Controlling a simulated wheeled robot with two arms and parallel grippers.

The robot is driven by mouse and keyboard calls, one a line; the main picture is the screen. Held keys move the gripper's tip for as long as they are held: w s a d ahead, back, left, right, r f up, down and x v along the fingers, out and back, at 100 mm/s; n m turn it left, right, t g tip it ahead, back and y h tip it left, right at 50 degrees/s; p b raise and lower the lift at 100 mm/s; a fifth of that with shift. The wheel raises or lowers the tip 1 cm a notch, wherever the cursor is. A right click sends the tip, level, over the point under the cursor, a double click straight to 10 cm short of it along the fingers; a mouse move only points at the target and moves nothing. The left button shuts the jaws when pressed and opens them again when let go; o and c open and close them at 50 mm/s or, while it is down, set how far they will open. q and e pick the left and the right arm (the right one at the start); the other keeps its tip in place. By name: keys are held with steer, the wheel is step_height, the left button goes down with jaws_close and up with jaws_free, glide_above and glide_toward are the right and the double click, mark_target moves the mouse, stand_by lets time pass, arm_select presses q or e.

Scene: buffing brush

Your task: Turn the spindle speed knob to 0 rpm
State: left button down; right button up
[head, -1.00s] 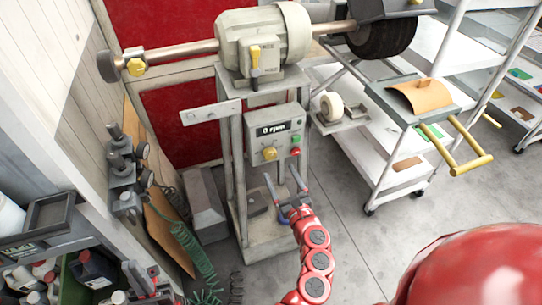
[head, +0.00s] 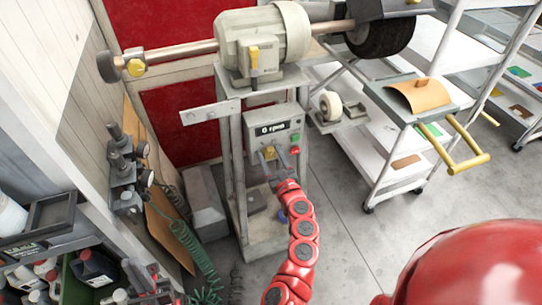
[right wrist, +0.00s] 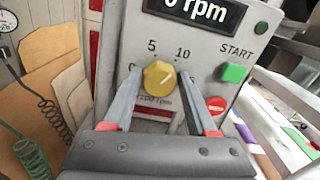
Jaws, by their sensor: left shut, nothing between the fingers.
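The yellow spindle speed knob (right wrist: 159,78) is on the front of a grey control box (head: 285,133). Printed numbers including 0, 5 and 10 surround it; I cannot tell exactly where it points. The display (head: 272,128) above reads 0 rpm. My right gripper (right wrist: 160,85) is at the box with its fingers apart, one on each side of the knob. The left finger looks very close to the knob and a gap shows at the right finger; contact is unclear. My left gripper (head: 130,266) appears low at the left, shut and empty, away from the box.
A green START button (right wrist: 234,72) and a red button (right wrist: 215,104) sit right of the knob. The motor (head: 262,42) and its shaft are above. A white cart (head: 385,150) stands to the right. Shelves with bottles (head: 95,265) are at lower left.

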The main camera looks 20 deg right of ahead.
jaws_close()
